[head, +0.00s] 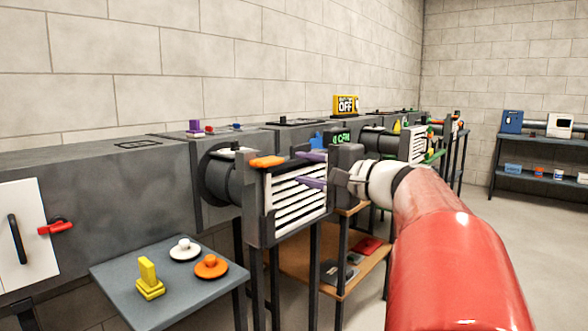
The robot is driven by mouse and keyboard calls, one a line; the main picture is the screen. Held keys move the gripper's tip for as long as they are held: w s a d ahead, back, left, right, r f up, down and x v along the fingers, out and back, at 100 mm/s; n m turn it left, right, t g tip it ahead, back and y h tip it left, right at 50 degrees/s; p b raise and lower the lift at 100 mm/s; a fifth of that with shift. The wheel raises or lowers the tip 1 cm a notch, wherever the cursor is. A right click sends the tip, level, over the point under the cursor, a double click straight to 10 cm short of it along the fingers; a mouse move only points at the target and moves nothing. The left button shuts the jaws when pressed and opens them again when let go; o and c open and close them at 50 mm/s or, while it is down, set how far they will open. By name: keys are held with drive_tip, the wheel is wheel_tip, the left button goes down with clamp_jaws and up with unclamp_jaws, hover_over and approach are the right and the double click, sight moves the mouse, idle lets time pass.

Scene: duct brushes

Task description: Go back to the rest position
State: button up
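My gripper (313,170) is at the middle of the head view, at the end of my red and white arm. Its two purple fingers point left and stand apart, with nothing seen between them. It is in front of the upper right part of a white-slatted vent (300,199) in a dark frame. I cannot tell whether the fingers touch the vent. An orange piece (267,162) lies on top of the vent's frame, left of the fingers.
A grey side table (205,285) at the lower left holds a yellow brush-like block (149,278), a white knobbed disc (185,250) and an orange one (211,266). A long grey duct (100,215) runs along the wall. A shelf (530,142) stands at the far right. Floor there is clear.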

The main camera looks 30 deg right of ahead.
drive_tip(key=shift+s+d, duration=0.1)
drive_tip(key=shift+s, duration=0.2)
drive_tip(key=s+a+f+n+g, duration=0.3)
drive_tip(key=a+f+g, duration=0.1)
drive_tip(key=a+f, duration=0.35)
drive_tip(key=s+a+f+n+g, duration=0.2)
drive_tip(key=a+f+g, duration=0.1)
drive_tip(key=a+f, duration=0.4)
drive_tip(key=s+a+f+n+g+h, duration=0.2)
drive_tip(key=s+f+n+h, duration=0.1)
drive_tip(key=s+f, duration=0.4)
drive_tip(key=s+a+f+n+g+h, duration=0.2)
drive_tip(key=s+a+f+n+h, duration=0.1)
drive_tip(key=s+f+n, duration=0.3)
wheel_tip(320, 180, down, 2)
drive_tip(key=shift+s, duration=0.45)
